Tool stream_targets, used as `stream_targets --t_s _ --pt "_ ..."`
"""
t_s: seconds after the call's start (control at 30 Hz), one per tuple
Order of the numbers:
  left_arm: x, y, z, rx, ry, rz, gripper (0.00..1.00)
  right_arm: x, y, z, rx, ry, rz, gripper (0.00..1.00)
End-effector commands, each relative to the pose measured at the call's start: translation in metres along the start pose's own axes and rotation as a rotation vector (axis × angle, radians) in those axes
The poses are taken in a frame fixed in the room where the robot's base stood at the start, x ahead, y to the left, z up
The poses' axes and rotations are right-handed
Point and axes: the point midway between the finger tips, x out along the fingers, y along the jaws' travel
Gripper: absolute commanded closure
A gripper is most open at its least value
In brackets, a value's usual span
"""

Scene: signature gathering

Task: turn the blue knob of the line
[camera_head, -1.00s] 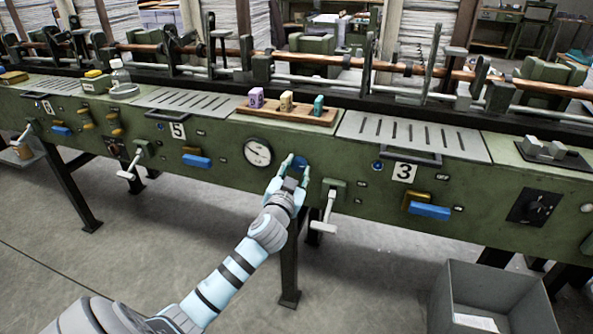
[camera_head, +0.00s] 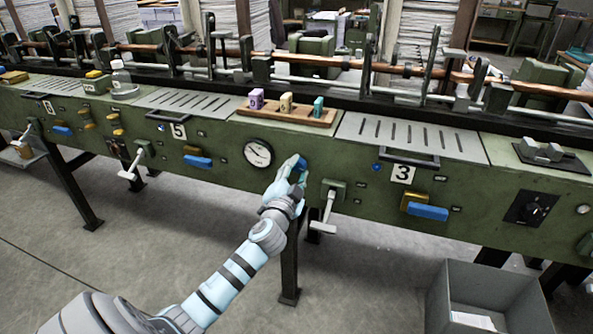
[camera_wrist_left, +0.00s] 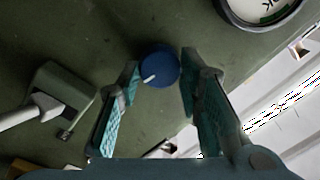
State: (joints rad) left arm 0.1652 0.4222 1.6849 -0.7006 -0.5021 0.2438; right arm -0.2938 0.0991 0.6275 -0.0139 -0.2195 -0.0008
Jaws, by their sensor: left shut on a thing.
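The blue knob (camera_head: 301,163) is on the green front panel of the line, just right of the round dial. In the left wrist view the knob (camera_wrist_left: 159,69) is a dark blue disc with a white pointer mark toward its lower left. My left gripper (camera_head: 295,167) is at the knob and hides part of it in the head view. In the left wrist view its two teal-padded fingers (camera_wrist_left: 160,85) are on either side of the knob, shut on it. My right gripper is not in view.
A round gauge (camera_head: 258,152) is left of the knob, and a grey lever (camera_head: 326,208) is to its right. Plate 3 (camera_head: 403,173) and a blue handle (camera_head: 428,212) are further right. A grey bin (camera_head: 455,275) stands on the floor at lower right.

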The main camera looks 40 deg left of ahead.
Motion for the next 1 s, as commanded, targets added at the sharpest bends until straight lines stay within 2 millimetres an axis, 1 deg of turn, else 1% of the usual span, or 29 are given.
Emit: stream_targets --t_s 0.5,0.53,0.63,0.67,0.93,1.0 --pt "-0.0003 0.001 0.0009 0.029 0.001 0.001 0.95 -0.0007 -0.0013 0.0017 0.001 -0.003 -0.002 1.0" --pt "-0.0003 0.001 0.0009 0.029 0.001 0.001 0.64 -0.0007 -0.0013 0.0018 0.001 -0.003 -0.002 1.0" --pt "-0.0002 0.0009 0.0008 0.029 0.001 0.001 0.48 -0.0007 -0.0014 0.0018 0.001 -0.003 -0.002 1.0" --pt "-0.0002 0.0008 0.0008 0.029 0.001 0.0 0.47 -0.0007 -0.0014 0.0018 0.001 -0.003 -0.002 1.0" --pt "-0.0006 0.0004 0.0005 0.029 0.002 0.0 0.47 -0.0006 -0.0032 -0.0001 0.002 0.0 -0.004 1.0" --pt "-0.005 0.0008 0.0009 0.03 0.001 0.0 0.47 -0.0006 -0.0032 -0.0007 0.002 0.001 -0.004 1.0"
